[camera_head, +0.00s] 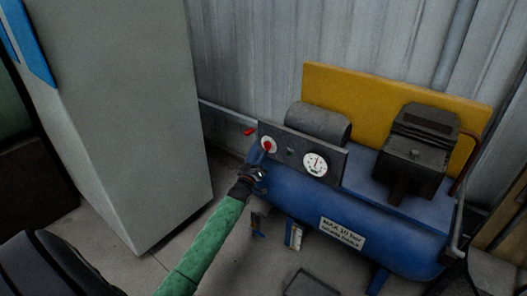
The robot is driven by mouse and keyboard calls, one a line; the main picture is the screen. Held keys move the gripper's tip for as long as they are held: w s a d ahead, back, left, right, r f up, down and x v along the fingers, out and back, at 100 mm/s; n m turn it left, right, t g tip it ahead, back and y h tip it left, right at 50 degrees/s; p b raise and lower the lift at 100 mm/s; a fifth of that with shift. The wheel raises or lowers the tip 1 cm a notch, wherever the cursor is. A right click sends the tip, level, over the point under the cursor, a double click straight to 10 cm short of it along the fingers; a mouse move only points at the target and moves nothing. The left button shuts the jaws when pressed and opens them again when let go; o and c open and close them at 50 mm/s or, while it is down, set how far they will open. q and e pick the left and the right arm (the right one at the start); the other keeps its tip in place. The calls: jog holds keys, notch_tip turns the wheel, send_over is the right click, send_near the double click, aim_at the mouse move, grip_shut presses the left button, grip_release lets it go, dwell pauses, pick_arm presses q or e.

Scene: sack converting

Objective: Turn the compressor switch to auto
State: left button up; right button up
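The compressor (350,205) has a blue tank, with a dark control panel (333,150) on its upper left side. Which setting the knob points to is too small to read. My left gripper (258,174), at the end of a green-sleeved arm, is just below the knob, in front of the tank's left end. It looks apart from the knob. Its fingers are too small and dark to show whether they are open or shut. My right gripper is not in view.
A pressure gauge (315,163) sits on the panel right of the knob. A red lever (249,131) is at the panel's left. A tall grey cabinet (125,110) stands left of the compressor. A yellow board (370,95) and corrugated wall are behind.

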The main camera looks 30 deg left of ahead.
aim_at(267, 146)
pick_arm(q)
jog(key=shift+x, duration=1.8)
grip_shut()
